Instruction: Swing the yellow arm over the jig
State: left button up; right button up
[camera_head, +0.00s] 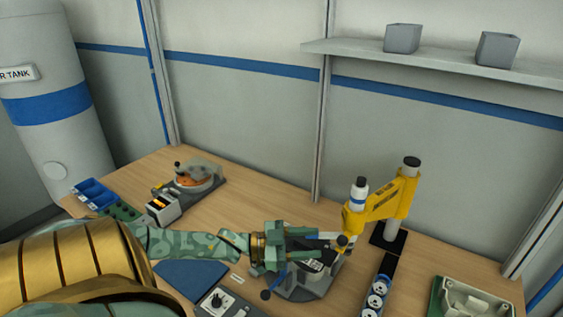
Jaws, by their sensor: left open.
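The yellow arm (381,207) is mounted on a grey post with a dark base at the right of the bench. It reaches left and toward me, with a white and blue cylinder at its free end. The jig (297,291) is a dark grey fixture left of and nearer than the yellow arm, partly hidden under my gripper. My left gripper (318,246) is open, with its fingers pointing right, above the jig and close to the free end of the yellow arm. I cannot tell whether they touch. My right gripper is out of view.
A device with a clear cover (203,172) and blue bins (97,193) stand at the back left. The wooden bench (262,204) is clear behind my gripper.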

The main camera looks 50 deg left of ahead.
pick_arm(q)
jog(key=v, duration=0.7)
jog(key=shift+s+a, duration=0.25)
